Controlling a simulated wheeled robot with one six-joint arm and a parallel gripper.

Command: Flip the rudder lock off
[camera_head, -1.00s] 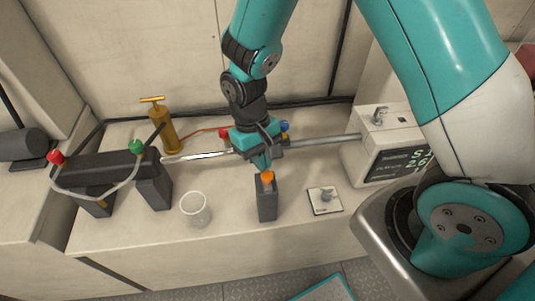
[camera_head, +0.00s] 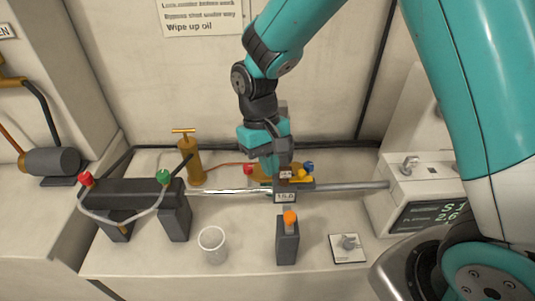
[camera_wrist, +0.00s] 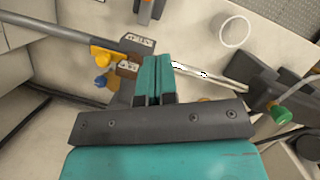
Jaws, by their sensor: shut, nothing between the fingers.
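I cannot read any label naming the rudder lock. A dark grey box (camera_head: 287,246) with an orange lever tip (camera_head: 290,217) stands at the front middle. Behind it, a silver rod (camera_head: 345,187) runs through a dark block (camera_head: 283,194) with a small number display; yellow and blue knobs (camera_wrist: 101,82) show beside the block in the wrist view. A white plate with a metal toggle (camera_head: 348,242) lies at the front right. My gripper (camera_head: 280,166) is shut and empty, pointing down just over the block. Its teal fingers (camera_wrist: 156,78) hide part of the block.
A clear cup (camera_head: 212,245) stands left of the grey box. A black bar with red and green knobs (camera_head: 163,177) and a brass pump (camera_head: 188,160) are at left. A console with a toggle (camera_head: 408,164) is at right. Bare counter lies in front.

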